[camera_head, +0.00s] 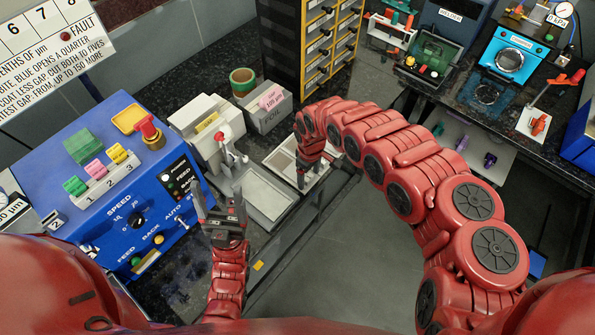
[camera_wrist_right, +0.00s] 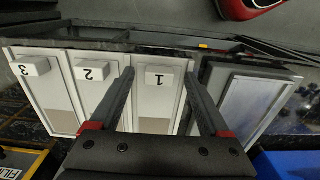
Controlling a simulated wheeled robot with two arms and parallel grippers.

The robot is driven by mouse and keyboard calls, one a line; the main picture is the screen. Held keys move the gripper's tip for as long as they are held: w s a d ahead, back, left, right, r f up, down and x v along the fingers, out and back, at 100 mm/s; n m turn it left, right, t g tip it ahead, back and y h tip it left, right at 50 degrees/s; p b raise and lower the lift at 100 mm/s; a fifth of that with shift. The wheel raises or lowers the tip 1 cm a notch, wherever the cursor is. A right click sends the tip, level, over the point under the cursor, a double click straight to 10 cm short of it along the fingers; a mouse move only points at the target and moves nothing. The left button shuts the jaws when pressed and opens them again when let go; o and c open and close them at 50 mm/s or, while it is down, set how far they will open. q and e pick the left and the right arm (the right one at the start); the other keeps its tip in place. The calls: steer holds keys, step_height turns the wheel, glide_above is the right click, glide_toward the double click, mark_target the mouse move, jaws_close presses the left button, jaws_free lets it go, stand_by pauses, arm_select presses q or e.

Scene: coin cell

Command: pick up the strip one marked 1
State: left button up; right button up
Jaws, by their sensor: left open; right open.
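In the right wrist view, a pale tray (camera_wrist_right: 33,90) has side-by-side lanes with white blocks marked 1, 2 and 3, their digits upside down. The block marked 1 (camera_wrist_right: 165,79) heads a pale strip (camera_wrist_right: 160,102) in its lane, framed between the fingers of my open right gripper (camera_wrist_right: 158,76). The gap to the strip cannot be judged. In the head view, my right gripper (camera_head: 311,172) points down over the tray (camera_head: 279,158) and partly hides it. My left gripper (camera_head: 218,190) is open and empty, beside the blue machine.
A grey-topped tray (camera_head: 266,196) adjoins the strip tray; it also shows in the wrist view (camera_wrist_right: 248,100). The blue machine (camera_head: 88,222) stands at left. A small lever press (camera_head: 228,155) and a foil box (camera_head: 268,112) stand behind. Floor (camera_head: 345,250) is clear at right.

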jaws_close()
stand_by(0.3)
steer(key=shift+w+r, duration=0.1)
